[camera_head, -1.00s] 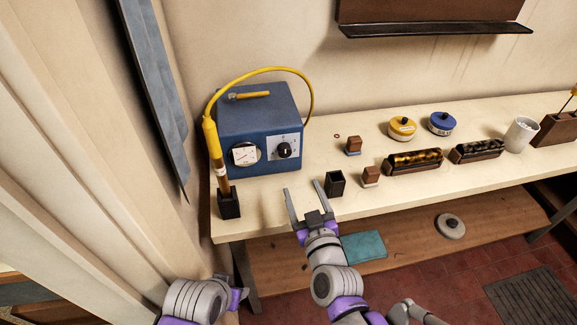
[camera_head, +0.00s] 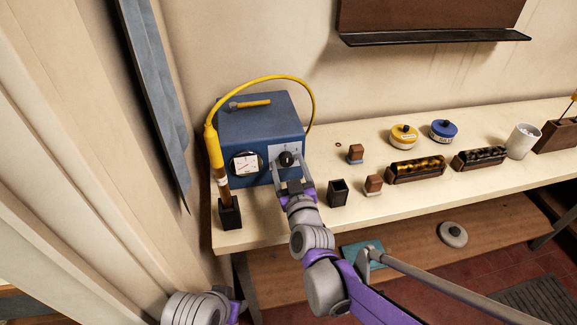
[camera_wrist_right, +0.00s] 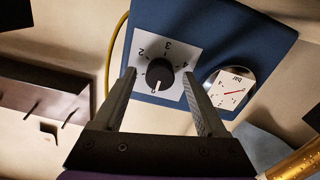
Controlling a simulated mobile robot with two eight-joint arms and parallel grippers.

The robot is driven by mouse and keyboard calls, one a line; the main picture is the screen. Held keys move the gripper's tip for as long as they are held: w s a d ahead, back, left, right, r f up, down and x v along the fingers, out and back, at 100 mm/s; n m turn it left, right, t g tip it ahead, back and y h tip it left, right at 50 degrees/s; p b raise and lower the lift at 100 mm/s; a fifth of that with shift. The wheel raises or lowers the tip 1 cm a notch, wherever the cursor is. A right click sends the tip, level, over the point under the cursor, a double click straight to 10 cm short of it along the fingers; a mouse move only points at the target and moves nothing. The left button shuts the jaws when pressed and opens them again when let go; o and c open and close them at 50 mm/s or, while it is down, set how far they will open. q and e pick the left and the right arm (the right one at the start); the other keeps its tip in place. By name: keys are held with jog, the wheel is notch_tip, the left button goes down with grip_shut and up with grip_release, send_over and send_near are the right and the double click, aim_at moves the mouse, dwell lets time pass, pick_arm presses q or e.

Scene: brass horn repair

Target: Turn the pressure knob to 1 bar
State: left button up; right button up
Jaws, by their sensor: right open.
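The blue pressure unit (camera_head: 262,128) stands at the left end of the bench. Its black knob (camera_head: 286,158) sits on a white dial plate, right of a round gauge (camera_head: 246,163). In the right wrist view the knob (camera_wrist_right: 159,76) has its white mark at the 0; the plate shows 2, 3 and 4, and part of the scale is hidden. The gauge (camera_wrist_right: 229,90) shows a red needle. My right gripper (camera_head: 289,168) is open, with one finger on each side of the knob and gaps between. Part of my left arm shows at the bottom left; its fingers do not.
A yellow-handled torch stands in a black holder (camera_head: 230,213) left of the unit, its yellow hose (camera_head: 262,78) arching over. Tins (camera_head: 404,136) and trays are farther right.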

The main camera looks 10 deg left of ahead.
grip_shut()
dwell(0.3)
jog(key=shift+m, duration=0.3)
jog(key=m, duration=1.1)
jog(key=shift+b, duration=0.3)
dwell(0.5)
grip_release()
